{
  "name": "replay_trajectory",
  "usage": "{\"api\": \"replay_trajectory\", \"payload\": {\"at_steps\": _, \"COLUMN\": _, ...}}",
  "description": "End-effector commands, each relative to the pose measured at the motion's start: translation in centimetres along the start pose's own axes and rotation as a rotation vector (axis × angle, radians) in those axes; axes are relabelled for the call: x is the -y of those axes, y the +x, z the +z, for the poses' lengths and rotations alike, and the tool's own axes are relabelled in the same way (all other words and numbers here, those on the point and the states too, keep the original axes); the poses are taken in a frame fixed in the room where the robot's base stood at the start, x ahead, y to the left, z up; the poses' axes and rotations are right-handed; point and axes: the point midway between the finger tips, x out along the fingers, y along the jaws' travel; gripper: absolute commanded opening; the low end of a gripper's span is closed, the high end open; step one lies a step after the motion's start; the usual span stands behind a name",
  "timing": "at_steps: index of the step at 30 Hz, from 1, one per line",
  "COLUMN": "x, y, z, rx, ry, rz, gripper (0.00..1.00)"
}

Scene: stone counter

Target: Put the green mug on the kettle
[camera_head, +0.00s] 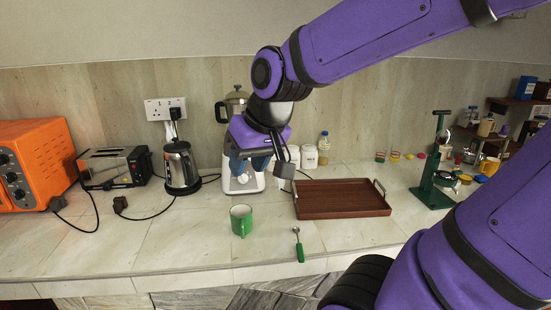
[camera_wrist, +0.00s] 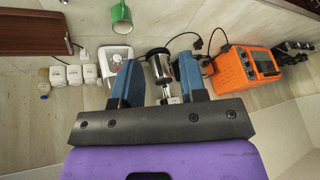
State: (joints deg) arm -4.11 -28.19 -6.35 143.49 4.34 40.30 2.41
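The green mug (camera_head: 241,220) stands upright on the counter in front of the white appliance. It also shows at the top of the wrist view (camera_wrist: 121,18). The steel kettle (camera_head: 181,165) with a black handle and base stands upright to the mug's left, near the wall. In the wrist view the kettle (camera_wrist: 158,67) appears between my finger tips, farther off. My gripper (camera_head: 251,169) is raised above the counter, behind and above the mug, in front of the white appliance. Its blue fingers (camera_wrist: 158,70) are apart with nothing held between them.
A toaster (camera_head: 112,167) and orange oven (camera_head: 36,163) stand left. The white appliance (camera_head: 243,182) is behind the mug. A brown tray (camera_head: 341,199) and green-handled utensil (camera_head: 299,249) lie right of the mug. A green stand (camera_head: 435,170) is farther right.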

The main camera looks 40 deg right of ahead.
Motion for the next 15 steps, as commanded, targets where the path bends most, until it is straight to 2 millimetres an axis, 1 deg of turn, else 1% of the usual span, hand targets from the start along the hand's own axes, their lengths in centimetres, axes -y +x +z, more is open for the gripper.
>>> {"api": "replay_trajectory", "payload": {"at_steps": 1, "x": 0.1, "y": -1.5, "z": 0.9, "rx": -0.016, "ry": -0.025, "rz": 0.007, "gripper": 0.39}}
{"api": "replay_trajectory", "payload": {"at_steps": 3, "x": 0.2, "y": -3.1, "z": 2.2, "rx": -0.024, "ry": -0.06, "rz": 0.021, "gripper": 0.39}}
{"api": "replay_trajectory", "payload": {"at_steps": 6, "x": 0.3, "y": -4.8, "z": 3.9, "rx": -0.032, "ry": -0.1, "rz": 0.045, "gripper": 0.39}}
{"api": "replay_trajectory", "payload": {"at_steps": 10, "x": 0.4, "y": -6.1, "z": 5.5, "rx": -0.038, "ry": -0.131, "rz": 0.069, "gripper": 0.39}}
{"api": "replay_trajectory", "payload": {"at_steps": 15, "x": 0.4, "y": -6.6, "z": 6.1, "rx": -0.039, "ry": -0.145, "rz": 0.082, "gripper": 0.39}}
